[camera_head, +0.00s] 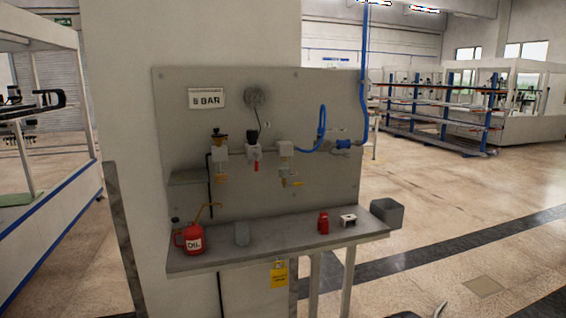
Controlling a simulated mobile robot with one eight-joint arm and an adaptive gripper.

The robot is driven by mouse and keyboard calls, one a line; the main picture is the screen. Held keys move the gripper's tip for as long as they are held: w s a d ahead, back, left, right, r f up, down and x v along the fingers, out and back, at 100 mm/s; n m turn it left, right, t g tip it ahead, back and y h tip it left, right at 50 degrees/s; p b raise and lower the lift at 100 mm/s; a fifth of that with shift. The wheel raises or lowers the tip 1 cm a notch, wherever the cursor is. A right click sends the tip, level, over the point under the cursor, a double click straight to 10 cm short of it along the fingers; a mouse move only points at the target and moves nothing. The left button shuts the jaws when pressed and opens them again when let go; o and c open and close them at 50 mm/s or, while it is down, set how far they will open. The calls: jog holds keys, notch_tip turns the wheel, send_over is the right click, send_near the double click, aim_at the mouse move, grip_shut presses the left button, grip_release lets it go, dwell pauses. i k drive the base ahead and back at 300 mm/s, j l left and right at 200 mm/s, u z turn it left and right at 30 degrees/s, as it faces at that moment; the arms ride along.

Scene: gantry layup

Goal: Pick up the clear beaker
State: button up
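My gripper does not show clearly. Only small pale and dark curved bits, perhaps of my arm, show at the bottom edge on the right, well apart from the shelf.
The grey shelf (215,262) also holds a red oil can (190,238) with a long spout, a small red bottle (323,223) and a small white block (348,220). A grey bin (387,213) hangs at its right end. Valves and blue hose are above. Floor is open at right.

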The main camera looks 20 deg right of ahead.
aim_at(242, 234)
jog(key=i+j+z, duration=0.3)
jog(key=i+j, duration=0.15)
jog(key=j, duration=0.3)
jog(key=i+j+z, duration=0.15)
jog(key=j, duration=0.2)
jog(key=i+j+z, duration=0.15)
jog(key=j, duration=0.3)
jog(key=i, duration=0.05)
